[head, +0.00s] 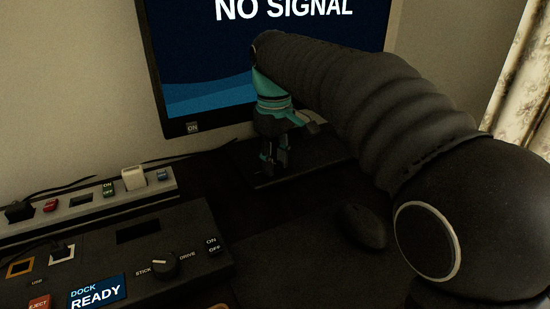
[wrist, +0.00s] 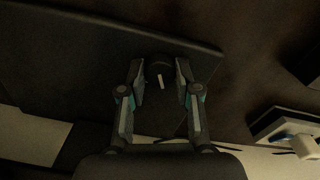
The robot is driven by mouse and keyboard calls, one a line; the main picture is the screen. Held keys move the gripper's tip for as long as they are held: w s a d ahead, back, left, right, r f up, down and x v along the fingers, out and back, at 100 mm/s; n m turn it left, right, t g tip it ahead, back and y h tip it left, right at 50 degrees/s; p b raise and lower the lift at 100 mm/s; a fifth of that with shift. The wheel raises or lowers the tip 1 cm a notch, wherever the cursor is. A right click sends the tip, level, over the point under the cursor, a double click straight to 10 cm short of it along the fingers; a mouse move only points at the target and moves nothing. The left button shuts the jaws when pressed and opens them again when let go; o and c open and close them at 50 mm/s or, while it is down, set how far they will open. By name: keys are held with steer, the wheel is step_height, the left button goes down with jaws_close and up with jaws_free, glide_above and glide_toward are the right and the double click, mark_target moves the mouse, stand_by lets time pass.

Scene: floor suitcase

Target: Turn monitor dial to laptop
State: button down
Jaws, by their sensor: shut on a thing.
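The monitor (head: 290,60) stands at the back and its screen reads "NO SIGNAL". In the head view my gripper (head: 274,166) points down at the monitor's dark base (head: 325,150). In the wrist view a round black dial (wrist: 158,69) with a white pointer mark sits on this base (wrist: 80,75). My gripper (wrist: 159,78) has a finger on each side of the dial and is shut on it. The pointer faces toward the bottom of the wrist view. My gripper hides the dial in the head view. No laptop label is readable.
A dock (head: 110,255) at the front left has a STICK/DRIVE knob (head: 163,264) and a display (head: 97,291) reading "READY". A power strip (head: 90,207) with plugs lies behind it. A dark mouse (head: 362,226) lies under my arm.

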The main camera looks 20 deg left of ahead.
steer(key=n, duration=0.6)
steer(key=shift+n, duration=0.3)
stand_by(0.5)
steer(key=c, duration=0.8)
jaws_free()
step_height(320, 180, up, 12)
steer(key=shift+s, duration=0.1)
